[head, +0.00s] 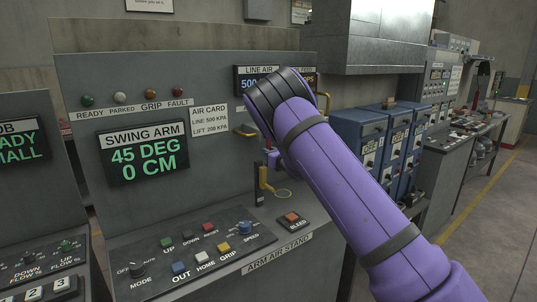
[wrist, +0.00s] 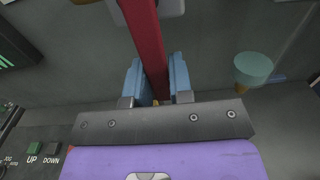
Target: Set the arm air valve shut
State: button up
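A long red bar (wrist: 143,28), which looks like a valve handle, runs from the top of the wrist view down between the blue fingers of my gripper (wrist: 156,70). The fingers lie close along both sides of the bar, with no clear gap, so they look shut on it. A pale grey body (wrist: 171,6) shows behind the bar's upper end. In the head view my purple arm hides most of the gripper and the bar. No label naming the arm air valve is readable, and the handle's angle on its valve cannot be told.
The arm air stand panel (head: 196,250) has buttons and knobs. The swing arm display (head: 144,155) reads 45 DEG, 0 CM. Blue cabinets (head: 358,142) stand right.

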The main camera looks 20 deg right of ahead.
jog(key=o, duration=0.4)
jog(key=shift+c, duration=0.2)
jog(key=shift+s, duration=0.1)
jog(key=v, duration=1)
jog(key=shift+s+d, duration=0.15)
jog(key=shift+s, duration=0.15)
